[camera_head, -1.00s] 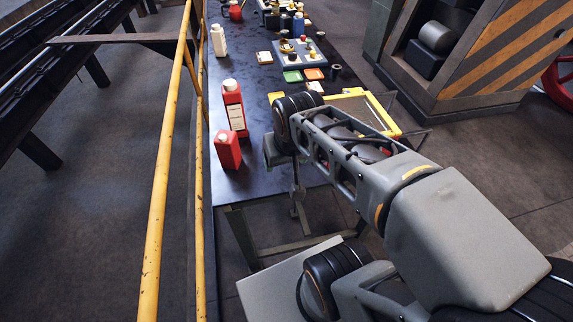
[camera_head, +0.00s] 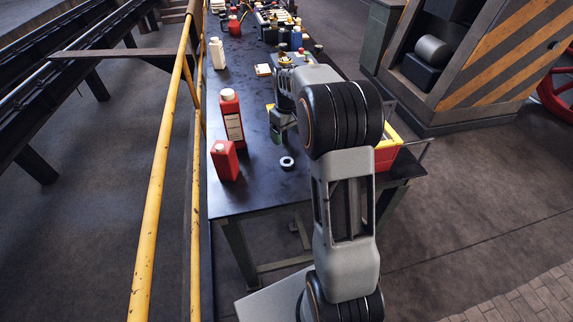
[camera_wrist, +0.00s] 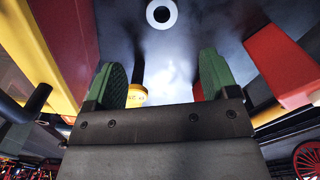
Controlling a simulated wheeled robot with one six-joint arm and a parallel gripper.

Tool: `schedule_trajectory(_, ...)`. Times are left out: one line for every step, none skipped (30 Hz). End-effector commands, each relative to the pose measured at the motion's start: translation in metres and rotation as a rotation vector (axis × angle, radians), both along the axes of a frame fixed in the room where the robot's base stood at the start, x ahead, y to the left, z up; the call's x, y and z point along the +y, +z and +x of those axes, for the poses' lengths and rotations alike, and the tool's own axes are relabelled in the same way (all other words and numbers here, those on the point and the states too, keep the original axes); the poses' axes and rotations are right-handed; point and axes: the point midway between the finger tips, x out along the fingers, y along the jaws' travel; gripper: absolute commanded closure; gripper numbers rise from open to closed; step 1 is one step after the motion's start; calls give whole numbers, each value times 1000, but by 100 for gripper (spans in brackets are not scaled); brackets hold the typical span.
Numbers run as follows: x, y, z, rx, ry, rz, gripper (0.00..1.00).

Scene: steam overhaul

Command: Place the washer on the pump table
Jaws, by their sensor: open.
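The washer (camera_head: 287,163) is a small pale ring with a dark hole. It lies flat on the dark table top (camera_head: 262,192), near the table's front end and right of the red bottles. It also shows at the top of the wrist view (camera_wrist: 161,14). My gripper (camera_head: 280,130) hangs over the table just behind the washer in the head view, partly covered by my arm. In the wrist view its two green fingertips (camera_wrist: 163,80) stand apart with nothing held between them. The washer is clear of both fingers.
A tall red bottle (camera_head: 231,118) and a shorter red bottle (camera_head: 224,160) stand left of the washer. A red and yellow bin (camera_head: 388,155) is at the right edge, partly behind my arm. A yellow rail (camera_head: 163,170) runs along the left. Several items crowd the far end.

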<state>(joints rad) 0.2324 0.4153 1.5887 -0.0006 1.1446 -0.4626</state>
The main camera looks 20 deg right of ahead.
Motion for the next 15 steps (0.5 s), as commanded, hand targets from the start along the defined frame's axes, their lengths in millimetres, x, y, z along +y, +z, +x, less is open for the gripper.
schedule_trajectory(-1, 14, 8, -22, 41, -5, 20)
schedule_trajectory(-2, 18, 9, -25, 67, -6, 20)
schedule_trajectory(-1, 18, 8, -18, 95, -3, 20)
schedule_trajectory(-1, 16, 7, -11, 109, -2, 20)
schedule_trajectory(-1, 13, 6, -7, 122, -1, 20)
schedule_trajectory(0, 9, 5, -3, 133, 1, 20)
schedule_trajectory(0, 4, 5, -2, 138, 1, 20)
schedule_trajectory(0, -1, 5, -2, 142, 1, 20)
schedule_trajectory(0, -8, 5, -2, 144, 2, 20)
schedule_trajectory(0, -14, 4, -1, 144, 1, 20)
schedule_trajectory(0, -19, 4, -1, 144, 1, 20)
schedule_trajectory(0, -26, 5, -2, 143, 1, 20)
schedule_trajectory(0, -31, 5, -2, 143, 1, 20)
schedule_trajectory(0, -37, 4, -2, 143, 2, 20)
schedule_trajectory(0, -43, 4, -2, 142, 1, 20)
